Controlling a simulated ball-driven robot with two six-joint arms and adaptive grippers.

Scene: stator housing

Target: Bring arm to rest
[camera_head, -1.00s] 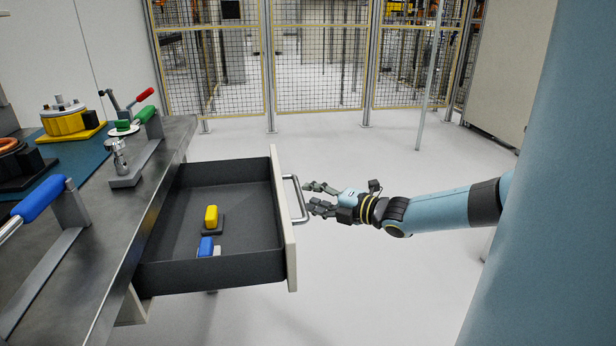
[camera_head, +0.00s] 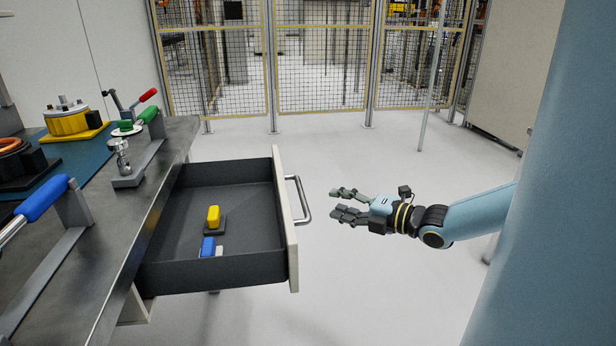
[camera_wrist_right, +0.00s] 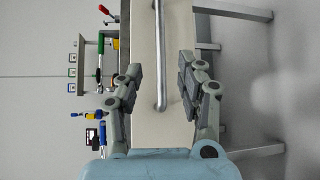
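My right gripper (camera_head: 340,203) is in the head view, to the right of the open drawer and clear of its handle (camera_head: 302,199). Its fingers are spread apart with nothing between them. In the right wrist view the same gripper (camera_wrist_right: 158,82) shows two separated fingers, with the drawer handle (camera_wrist_right: 160,50) and the pale drawer front (camera_wrist_right: 146,125) beyond them. The drawer (camera_head: 165,275) stands pulled out from the workbench. My left gripper is not in view.
Inside the drawer lie a yellow piece (camera_head: 213,216) and a blue piece (camera_head: 208,246). The workbench (camera_head: 120,215) on the left carries a blue-handled lever (camera_head: 42,199), a yellow-based part (camera_head: 70,122) and clamps. Open floor (camera_head: 370,285) surrounds my right arm; a mesh fence (camera_head: 320,65) stands behind.

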